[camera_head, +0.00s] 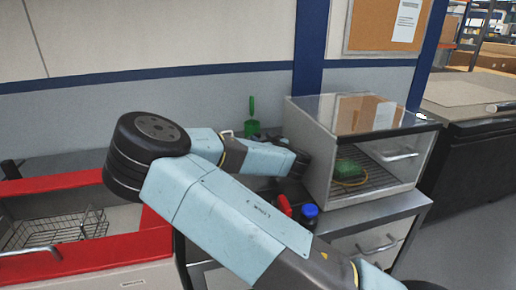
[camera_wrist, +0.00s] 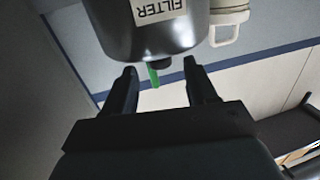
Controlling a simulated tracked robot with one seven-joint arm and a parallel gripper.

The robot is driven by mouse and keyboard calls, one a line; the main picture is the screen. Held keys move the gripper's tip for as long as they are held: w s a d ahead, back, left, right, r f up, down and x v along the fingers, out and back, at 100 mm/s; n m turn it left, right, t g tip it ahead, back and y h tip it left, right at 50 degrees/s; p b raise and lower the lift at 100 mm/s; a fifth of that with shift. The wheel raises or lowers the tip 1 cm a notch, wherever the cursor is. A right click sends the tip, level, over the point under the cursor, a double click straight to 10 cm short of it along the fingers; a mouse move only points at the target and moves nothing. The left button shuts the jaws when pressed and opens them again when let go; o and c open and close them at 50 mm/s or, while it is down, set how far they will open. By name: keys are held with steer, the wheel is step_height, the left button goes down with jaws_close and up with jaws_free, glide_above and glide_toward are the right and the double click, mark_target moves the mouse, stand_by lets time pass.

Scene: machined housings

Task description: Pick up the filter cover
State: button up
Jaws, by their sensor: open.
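A dark grey, rounded metal body with a white FILTER label, which I take for the filter cover (camera_wrist: 150,35), fills the top middle of the wrist view. The label reads upside down there. My gripper (camera_wrist: 160,70) is open, its two dark fingers pointing toward the dark body with nothing held between them. Whether the fingers touch it cannot be told. In the head view my gripper (camera_head: 290,187) is partly hidden behind my arm, over the grey bench. I cannot make out the cover in that view.
A cream part with a handle (camera_wrist: 229,22) is beside the cover. A red-topped bottle (camera_head: 284,204) and blue-capped jar (camera_head: 310,214) stand near my arm. A clear-topped cabinet (camera_head: 355,150) is right. A green tool (camera_head: 252,122) stands behind. A red-edged basin (camera_head: 150,243) is left.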

mark_target(259, 136)
steer(key=shift+x, duration=2.25)
steer(key=shift+c, duration=0.4)
jaws_close()
